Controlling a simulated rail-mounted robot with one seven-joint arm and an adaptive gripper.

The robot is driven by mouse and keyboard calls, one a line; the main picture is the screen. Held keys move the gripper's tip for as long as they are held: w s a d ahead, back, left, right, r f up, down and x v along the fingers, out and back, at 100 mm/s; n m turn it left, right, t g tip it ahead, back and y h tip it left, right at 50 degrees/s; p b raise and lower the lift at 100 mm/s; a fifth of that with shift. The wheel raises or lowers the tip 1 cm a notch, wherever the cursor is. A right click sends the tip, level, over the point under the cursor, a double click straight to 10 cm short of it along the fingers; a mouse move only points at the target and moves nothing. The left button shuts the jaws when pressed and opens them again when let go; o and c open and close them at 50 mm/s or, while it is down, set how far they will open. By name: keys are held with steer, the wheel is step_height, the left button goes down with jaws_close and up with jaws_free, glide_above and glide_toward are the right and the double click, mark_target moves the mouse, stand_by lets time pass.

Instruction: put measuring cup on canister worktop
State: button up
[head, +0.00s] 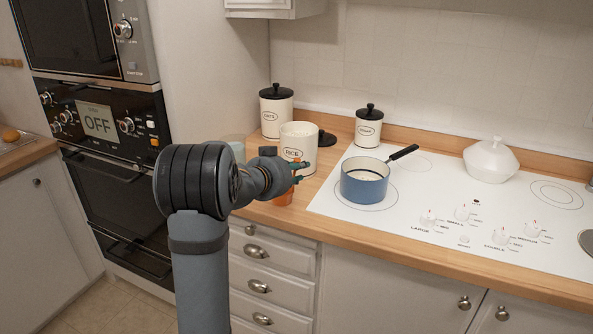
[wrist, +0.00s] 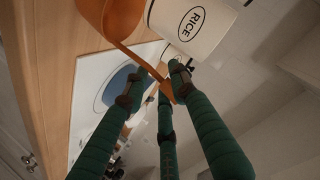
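The orange measuring cup (wrist: 112,16) is at the top of the wrist view, beside the rice canister. Its thin handle (wrist: 147,66) runs down between my green fingers. In the head view a part of the orange cup (head: 284,197) shows just below my gripper (head: 301,172), near the counter's front edge; my arm hides the rest. My gripper's fingertips (wrist: 158,78) are apart around the handle, and I see no clear grip on it. The white rice canister (head: 299,141) stands open on the wooden worktop (head: 262,212), just behind my gripper.
A canister with a black lid (head: 276,110) and a smaller one (head: 368,126) stand behind. A loose black lid (head: 327,138) lies beside the rice canister. A blue saucepan (head: 364,182) sits on the white hob (head: 415,205) at right, with a white lidded pot (head: 490,160) further right.

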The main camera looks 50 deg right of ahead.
steer(key=o, duration=0.3)
steer(key=shift+r+p, duration=0.3)
steer(key=p+v, duration=0.1)
steer(key=v, duration=1.1)
steer(key=shift+f, duration=0.2)
